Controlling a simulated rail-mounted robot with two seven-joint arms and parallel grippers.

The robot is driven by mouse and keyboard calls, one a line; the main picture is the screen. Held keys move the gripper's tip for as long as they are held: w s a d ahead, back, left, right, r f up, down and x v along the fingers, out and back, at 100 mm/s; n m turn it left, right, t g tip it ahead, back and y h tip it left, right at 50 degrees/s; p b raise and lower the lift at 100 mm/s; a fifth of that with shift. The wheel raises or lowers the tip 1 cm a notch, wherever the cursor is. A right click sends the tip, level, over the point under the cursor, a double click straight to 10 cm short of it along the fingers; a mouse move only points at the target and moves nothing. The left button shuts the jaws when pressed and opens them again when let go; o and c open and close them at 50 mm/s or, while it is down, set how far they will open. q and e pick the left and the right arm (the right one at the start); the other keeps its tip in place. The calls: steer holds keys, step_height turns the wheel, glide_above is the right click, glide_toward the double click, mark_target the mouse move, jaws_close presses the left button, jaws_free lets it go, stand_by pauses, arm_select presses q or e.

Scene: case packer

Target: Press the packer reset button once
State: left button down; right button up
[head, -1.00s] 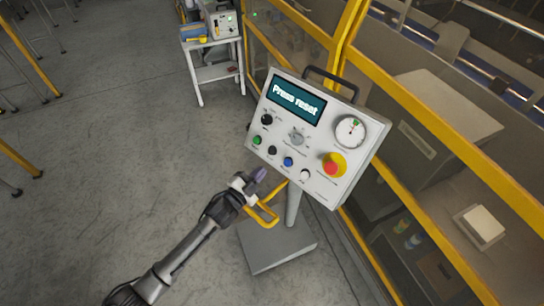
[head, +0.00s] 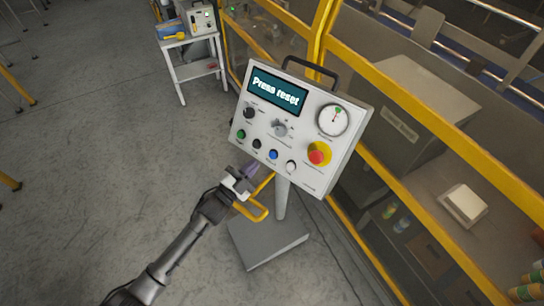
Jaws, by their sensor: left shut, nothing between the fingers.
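The control panel (head: 300,125) stands tilted on a post. Its screen (head: 278,91) reads "Press reset". Along its lower row are a green button (head: 241,134), a black one (head: 257,144), a blue one (head: 273,155) and a white one (head: 291,167); their labels are too small to read. A red mushroom button on a yellow ring (head: 318,154) sits at the right. My left gripper (head: 249,170) is shut and empty, just below the lower-row buttons, near the panel's bottom edge. I cannot tell whether it touches the panel. My right gripper is not in view.
A yellow bar (head: 255,211) sticks out under the panel beside my left gripper. The panel's grey base plate (head: 268,243) stands on the floor. A yellow-framed guard fence (head: 425,131) runs behind and right. A white cart (head: 191,62) stands at the back.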

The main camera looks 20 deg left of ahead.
mark_target(272, 155)
arm_select(q)
steer(key=w+d+f+b, duration=0.2)
steer(key=w+f+b, duration=0.2)
steer(key=w+b, duration=0.2)
steer(key=shift+d, duration=0.2)
steer(key=shift+w, duration=0.1)
stand_by(0.7)
stand_by(0.7)
steer(key=shift+w, duration=0.1)
stand_by(0.6)
steer(key=shift+w+d+f+b, duration=0.15)
steer(key=shift+w+b, duration=0.1)
steer(key=shift+b, duration=0.15)
stand_by(0.4)
